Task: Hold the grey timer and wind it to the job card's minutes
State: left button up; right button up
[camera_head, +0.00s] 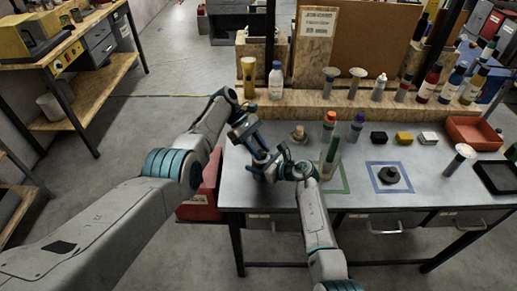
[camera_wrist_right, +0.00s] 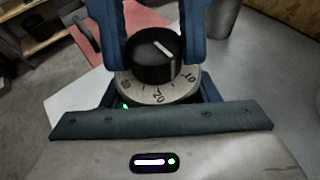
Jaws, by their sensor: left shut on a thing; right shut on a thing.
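The grey timer shows in the right wrist view as a pale numbered dial (camera_wrist_right: 157,93) under a black knob (camera_wrist_right: 152,55) with a white pointer mark. My right gripper (camera_wrist_right: 150,32) is shut on the knob, one blue finger on each side. In the head view my left gripper (camera_head: 262,163) is shut on the timer, and my right gripper (camera_head: 284,168) meets it above the bench's left end. The timer body is mostly hidden there. The job card (camera_head: 318,20) is on the back board; its print is too small to read surely.
The grey bench (camera_head: 275,196) carries a green-capped tube (camera_head: 331,154) by a green outline, and a black round object (camera_head: 389,174) in a blue outline. Bottles, small blocks, a red tray (camera_head: 473,132) and a black tray (camera_head: 497,177) stand at the back and right.

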dwell(0.7)
pick_arm(q)
jog(key=o, duration=0.7)
jog(key=shift+f, duration=0.1)
jog(key=shift+s+a+n+t+h, duration=0.15)
jog(key=shift+n+t+h, duration=0.25)
jog(key=shift+n+t, duration=0.55)
jog(key=shift+s+n+t+h, duration=0.1)
jog(key=shift+n+t+h, duration=0.4)
jog(key=shift+n, duration=0.75)
jog(key=n+t, duration=0.2)
jog(key=n, duration=0.1)
jog(key=n+t, duration=0.2)
jog(key=shift+s, duration=0.25)
jog(key=shift+a+r+n+t, duration=0.2)
jog(key=shift+r+n+t, duration=0.15)
jog(key=shift+n, duration=0.15)
jog(key=v, duration=1.1)
jog(key=shift+r, duration=0.25)
